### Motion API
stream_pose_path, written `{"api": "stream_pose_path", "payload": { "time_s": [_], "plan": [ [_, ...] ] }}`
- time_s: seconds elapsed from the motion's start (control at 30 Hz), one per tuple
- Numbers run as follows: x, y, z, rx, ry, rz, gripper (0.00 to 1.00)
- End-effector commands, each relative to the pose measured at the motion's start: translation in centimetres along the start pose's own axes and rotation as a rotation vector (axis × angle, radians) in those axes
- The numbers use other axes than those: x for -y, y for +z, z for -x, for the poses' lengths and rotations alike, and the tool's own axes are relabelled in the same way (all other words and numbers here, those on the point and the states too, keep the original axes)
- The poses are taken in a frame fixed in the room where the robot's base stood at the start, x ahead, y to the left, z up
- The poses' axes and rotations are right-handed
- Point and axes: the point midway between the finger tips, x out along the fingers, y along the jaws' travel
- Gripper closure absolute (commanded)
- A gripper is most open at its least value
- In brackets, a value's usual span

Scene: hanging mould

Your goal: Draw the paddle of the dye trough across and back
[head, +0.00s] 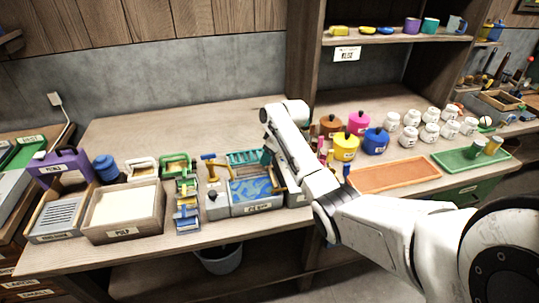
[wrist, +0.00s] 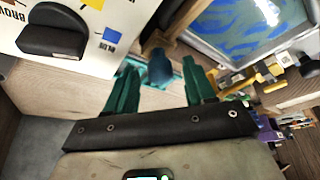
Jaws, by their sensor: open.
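The dye trough (head: 262,205) is a grey tray of blue, swirled dye on the bench. It also shows at the top right of the wrist view (wrist: 205,52). My gripper (head: 267,157) is above the trough's back right side, pointing down. In the wrist view its two teal fingers (wrist: 160,85) are apart. A dark blue knob-like piece (wrist: 160,66) shows between and beyond the fingertips, beside the trough's wooden edge. It may be the paddle's handle, but I cannot tell, nor whether the fingers touch it. My gripper and arm hide the trough's right side in the head view.
A teal rack (head: 240,158) lies behind the trough. A yellow-handled fitting (head: 211,162) stands at its left. A white box (wrist: 85,30) with a black knob and colour labels is close by in the wrist view. Yellow (head: 345,150) and blue (head: 375,142) pots stand to the right.

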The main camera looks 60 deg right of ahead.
Motion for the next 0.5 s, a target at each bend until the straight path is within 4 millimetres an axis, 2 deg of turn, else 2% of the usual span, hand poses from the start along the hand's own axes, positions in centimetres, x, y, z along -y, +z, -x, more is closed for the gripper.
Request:
{"api": "stream_pose_path", "payload": {
  "time_s": [0.27, 0.5],
  "plan": [
    [0.02, 0.0, -0.13, 0.0, 0.0, 0.0, 0.46],
    [0.02, 0.0, -0.11, 0.0, -0.001, 0.0, 0.69]
  ]
}}
